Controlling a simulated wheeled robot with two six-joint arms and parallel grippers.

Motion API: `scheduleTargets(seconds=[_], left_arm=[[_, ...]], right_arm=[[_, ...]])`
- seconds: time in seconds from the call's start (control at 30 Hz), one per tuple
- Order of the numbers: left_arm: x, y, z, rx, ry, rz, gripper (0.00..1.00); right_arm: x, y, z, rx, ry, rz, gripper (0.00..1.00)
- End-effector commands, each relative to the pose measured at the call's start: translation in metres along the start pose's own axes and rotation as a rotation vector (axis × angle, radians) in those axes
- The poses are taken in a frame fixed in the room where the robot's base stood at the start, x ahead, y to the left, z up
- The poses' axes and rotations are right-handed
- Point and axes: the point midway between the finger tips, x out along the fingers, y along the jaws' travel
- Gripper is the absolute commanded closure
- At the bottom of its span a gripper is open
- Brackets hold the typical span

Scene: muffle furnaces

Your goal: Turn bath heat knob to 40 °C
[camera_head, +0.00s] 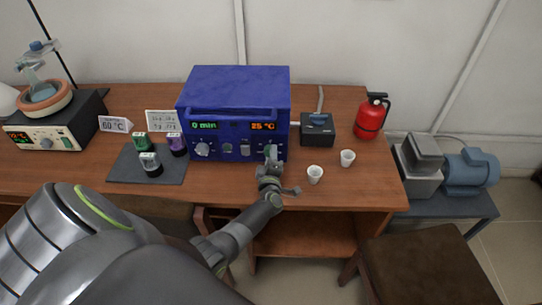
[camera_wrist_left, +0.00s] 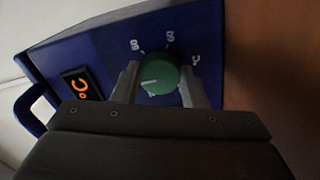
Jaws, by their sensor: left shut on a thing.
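The blue box-shaped unit (camera_head: 234,118) stands on the wooden bench. Its left display reads 0 min and its right display (camera_head: 263,126) reads 25 °C. In the left wrist view a round green knob (camera_wrist_left: 160,82) with a white pointer mark sits on the blue panel, with white numbers and °C printed around it. My left gripper (camera_head: 270,155) is at the panel's right end. In the left wrist view its fingers (camera_wrist_left: 158,88) are shut on the green knob, one on each side. The exact pointer setting cannot be read. My right gripper is not in view.
Two white cups (camera_head: 315,174) and a dark switch box (camera_head: 317,129) stand right of the unit, near a red extinguisher (camera_head: 371,116). Several jars on a dark mat (camera_head: 122,168) and a 60 °C sign (camera_head: 115,124) are on the left. A heating-bath device (camera_head: 50,136) is at far left.

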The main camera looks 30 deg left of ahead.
Motion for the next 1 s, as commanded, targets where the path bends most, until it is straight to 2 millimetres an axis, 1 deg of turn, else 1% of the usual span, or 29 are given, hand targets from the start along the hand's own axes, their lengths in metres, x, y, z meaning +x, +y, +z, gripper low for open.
scheduleTargets(seconds=[0.4, 0.43, 0.6, 0.87, 1.0], left_arm=[[-0.0001, 0.0001, 0.0008, 0.007, -0.001, 0.0, 0.84], [-0.0001, 0.0001, 0.0008, 0.007, -0.001, 0.0, 0.6], [-0.0001, 0.0, 0.0006, 0.006, -0.001, 0.0, 0.39], [-0.0005, -0.0002, 0.0003, 0.007, 0.0, 0.0, 0.39], [-0.0079, -0.0007, 0.0007, 0.006, -0.001, -0.002, 0.39]], right_arm=[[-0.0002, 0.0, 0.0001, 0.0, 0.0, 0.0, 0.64], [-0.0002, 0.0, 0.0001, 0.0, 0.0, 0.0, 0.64], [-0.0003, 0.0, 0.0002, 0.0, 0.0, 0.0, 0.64], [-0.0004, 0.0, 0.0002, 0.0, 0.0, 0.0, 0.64], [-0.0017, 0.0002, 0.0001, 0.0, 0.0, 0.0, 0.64]])
